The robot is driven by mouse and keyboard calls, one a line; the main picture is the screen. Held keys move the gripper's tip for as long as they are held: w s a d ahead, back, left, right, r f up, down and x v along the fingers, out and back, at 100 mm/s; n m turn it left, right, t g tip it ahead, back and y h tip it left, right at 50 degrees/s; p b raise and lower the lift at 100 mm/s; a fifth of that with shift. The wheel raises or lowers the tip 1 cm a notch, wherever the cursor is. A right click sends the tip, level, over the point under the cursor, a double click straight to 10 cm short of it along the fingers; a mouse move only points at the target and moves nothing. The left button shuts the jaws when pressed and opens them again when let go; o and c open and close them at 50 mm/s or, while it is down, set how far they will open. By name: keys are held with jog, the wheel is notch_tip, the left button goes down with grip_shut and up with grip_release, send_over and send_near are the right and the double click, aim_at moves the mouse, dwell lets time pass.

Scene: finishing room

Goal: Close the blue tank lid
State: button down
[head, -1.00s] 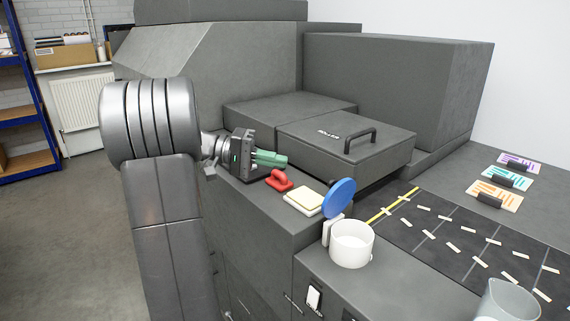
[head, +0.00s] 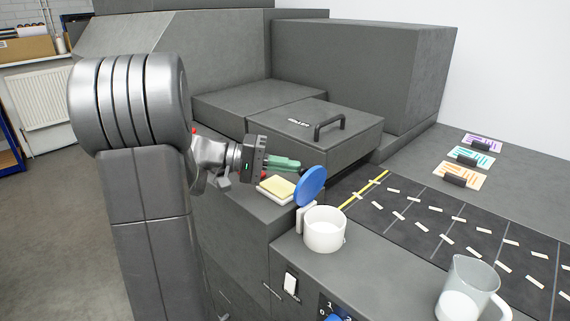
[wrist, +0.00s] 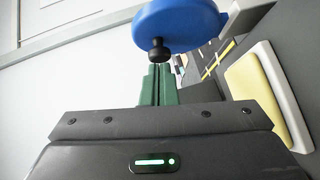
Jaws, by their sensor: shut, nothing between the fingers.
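The blue lid (head: 311,186) stands raised and tilted on its hinge at the back left of the white round tank (head: 324,232), whose top is open. In the wrist view the lid (wrist: 180,25) fills the upper middle, with a black knob (wrist: 158,50) on it. My gripper (head: 298,164) has green fingers that are shut and empty. In the head view they lie just left of and behind the lid. In the wrist view the fingertips (wrist: 158,70) are close below the knob; I cannot tell whether they touch it.
A yellow sponge on a white holder (head: 277,189) lies left of the lid, below my gripper. A box with a black handle (head: 330,127) stands behind. A clear jug (head: 468,290) stands at the front right. The dark marked panel (head: 440,225) lies to the right.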

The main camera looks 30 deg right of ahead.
aim_at(310, 174)
jog(key=shift+s, duration=0.1)
jog(key=b, duration=0.1)
jog(key=s+m+t+b, duration=0.1)
jog(key=s+y+b, duration=0.1)
jog(key=shift+d+r+m, duration=0.25)
jog(key=shift+d+m, duration=0.05)
jog(key=shift+d, duration=0.05)
jog(key=s+m+t+y+b, duration=0.1)
jog(key=s+t+b, duration=0.1)
jog(key=s+d+m+t+y+b, duration=0.1)
jog(key=s+t+b, duration=0.1)
jog(key=b, duration=0.1)
jog(key=shift+s+d+b, duration=0.15)
jog(key=shift+s+b, duration=0.2)
jog(key=shift+s, duration=0.05)
jog(key=s+d+f+m+t+y+b, duration=0.1)
jog(key=s+f+m+t+y+b, duration=0.1)
jog(key=s+t+b, duration=0.3)
jog(key=shift+s+d+f+m+b, duration=0.3)
jog(key=shift+d+f+m, duration=0.05)
jog(key=shift+f+m, duration=0.25)
jog(key=shift+f, duration=0.1)
